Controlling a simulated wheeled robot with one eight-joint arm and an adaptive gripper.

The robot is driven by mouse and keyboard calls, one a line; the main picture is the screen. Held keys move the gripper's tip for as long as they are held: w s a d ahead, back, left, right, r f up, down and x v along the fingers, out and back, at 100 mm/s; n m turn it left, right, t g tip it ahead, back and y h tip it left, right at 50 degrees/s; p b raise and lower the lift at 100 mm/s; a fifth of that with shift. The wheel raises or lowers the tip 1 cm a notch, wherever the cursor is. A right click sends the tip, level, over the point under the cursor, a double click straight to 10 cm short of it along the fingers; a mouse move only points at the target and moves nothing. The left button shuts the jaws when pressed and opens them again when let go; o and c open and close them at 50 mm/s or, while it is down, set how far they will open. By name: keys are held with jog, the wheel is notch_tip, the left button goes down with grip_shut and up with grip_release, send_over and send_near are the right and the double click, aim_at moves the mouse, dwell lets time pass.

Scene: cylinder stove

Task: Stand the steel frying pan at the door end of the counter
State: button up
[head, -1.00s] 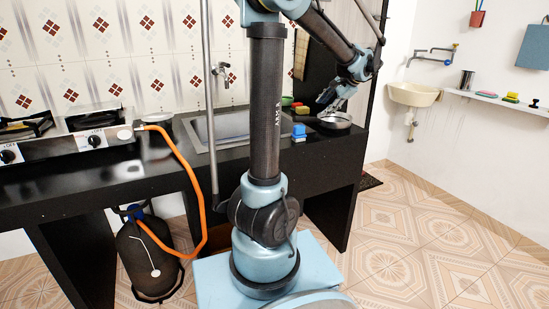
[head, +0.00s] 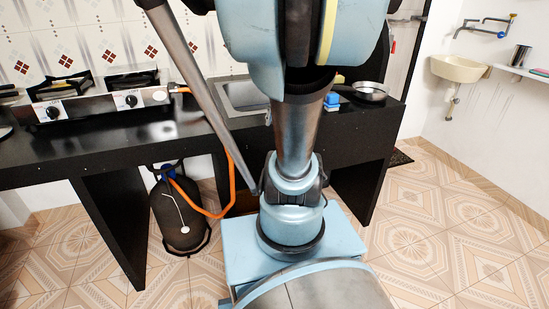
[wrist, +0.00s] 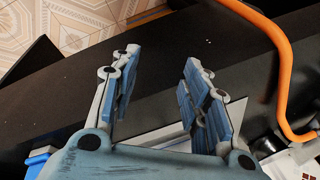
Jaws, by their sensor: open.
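The steel frying pan (head: 370,92) rests flat on the right end of the black counter (head: 185,138), near its edge, in the head view. Its handle points left, toward the blue item by the sink. My gripper (wrist: 160,60) shows in the wrist view with its two fingers spread and nothing between them, above the dark counter top. The pan is not visible in the wrist view. My gripper is out of sight in the head view, where my arm fills the upper middle.
The sink (head: 243,95) is partly behind my arm. A blue sponge-like item (head: 332,100) stands left of the pan. The stove (head: 95,98) is at left, with an orange hose (head: 232,185) to a gas cylinder (head: 180,218). The tiled floor at right is clear.

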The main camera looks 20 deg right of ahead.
jog(key=s+a+f+n+h, duration=0.1)
jog(key=s+a+f+n, duration=0.3)
jog(key=s+f, duration=0.4)
jog(key=shift+s+f+n+h, duration=0.35)
jog(key=shift+s+n+h, duration=0.05)
jog(key=shift+s+n, duration=0.45)
